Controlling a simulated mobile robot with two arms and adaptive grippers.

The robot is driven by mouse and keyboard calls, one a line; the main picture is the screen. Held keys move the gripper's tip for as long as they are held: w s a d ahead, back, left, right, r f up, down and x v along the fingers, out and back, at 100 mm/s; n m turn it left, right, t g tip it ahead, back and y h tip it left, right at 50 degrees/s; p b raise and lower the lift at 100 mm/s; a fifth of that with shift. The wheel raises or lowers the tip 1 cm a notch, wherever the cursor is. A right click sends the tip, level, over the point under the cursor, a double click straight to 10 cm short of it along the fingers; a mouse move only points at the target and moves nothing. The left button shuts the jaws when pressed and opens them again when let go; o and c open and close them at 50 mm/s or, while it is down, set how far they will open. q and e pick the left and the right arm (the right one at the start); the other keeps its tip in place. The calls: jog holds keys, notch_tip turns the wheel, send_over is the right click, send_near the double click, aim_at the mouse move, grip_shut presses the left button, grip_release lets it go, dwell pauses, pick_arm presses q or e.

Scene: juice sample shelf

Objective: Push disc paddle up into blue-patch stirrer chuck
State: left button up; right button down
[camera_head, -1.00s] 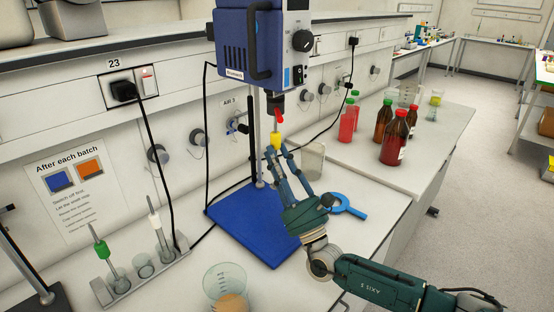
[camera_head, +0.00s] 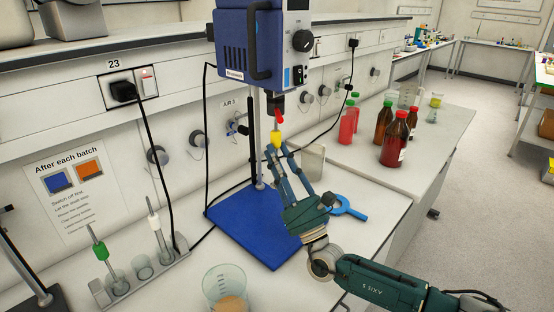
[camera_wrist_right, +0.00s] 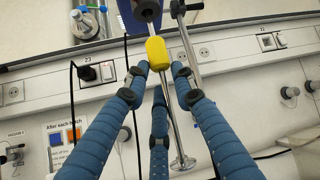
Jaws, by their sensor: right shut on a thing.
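A paddle with a yellow collar (camera_head: 277,137) is upright under the chuck. My right gripper (camera_head: 277,151) is shut on it just below the collar. In the right wrist view, the collar (camera_wrist_right: 157,53) is beyond my blue fingers (camera_wrist_right: 157,82), and the shaft runs to a small disc (camera_wrist_right: 183,163). I cannot tell whether the shaft top is inside the chuck. My left gripper is out of view.
A rack (camera_head: 150,280) with green-collared (camera_head: 101,252) and white-collared (camera_head: 154,222) paddles stands at left. A beaker (camera_head: 225,287) is at the front. The stand post (camera_head: 254,150) is close behind the paddle. Bottles (camera_head: 394,140) and a blue ring-shaped tool (camera_head: 350,208) are at right.

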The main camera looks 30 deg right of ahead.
jog(key=shift+r+p, duration=0.4)
jog(key=shift+r, duration=0.55)
jog(key=c, duration=1.4)
grip_release()
jog(key=shift+o, duration=0.2)
jog(key=shift+s+f, duration=0.1)
jog(key=shift+f, duration=0.1)
jog(key=v, duration=1.1)
jog(key=shift+s, duration=0.35)
jog(key=shift+d+f, duration=0.1)
jog(key=shift+f, duration=0.05)
